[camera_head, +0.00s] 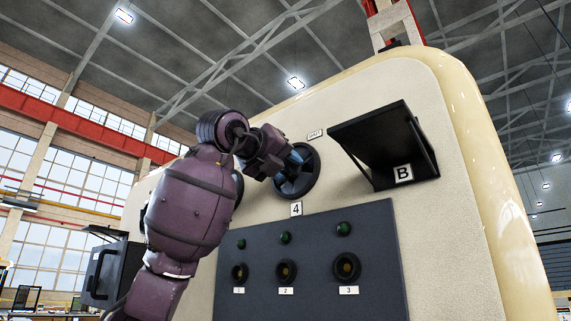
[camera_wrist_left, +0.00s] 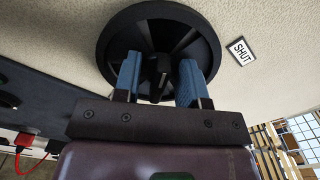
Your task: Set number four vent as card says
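The number four vent (camera_head: 314,176) is a round black disc with spokes on the cream cab wall, above a tag reading 4 (camera_head: 296,209). My left gripper (camera_head: 296,163) is at the vent's face and hides part of it. In the left wrist view, the blue fingers (camera_wrist_left: 159,80) stand apart on either side of the vent's dark central grip (camera_wrist_left: 157,70), with gaps visible. A small label (camera_head: 314,134) sits by the vent; it reads SHUT in the left wrist view (camera_wrist_left: 240,51). My right gripper is not in view. I see no separate card.
A black flap box marked B (camera_head: 385,146) juts out right of the vent. Below is a dark panel (camera_head: 310,240) with green lamps and round sockets tagged 1, 2 and 3. Another black box (camera_head: 105,272) stands out at the lower left.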

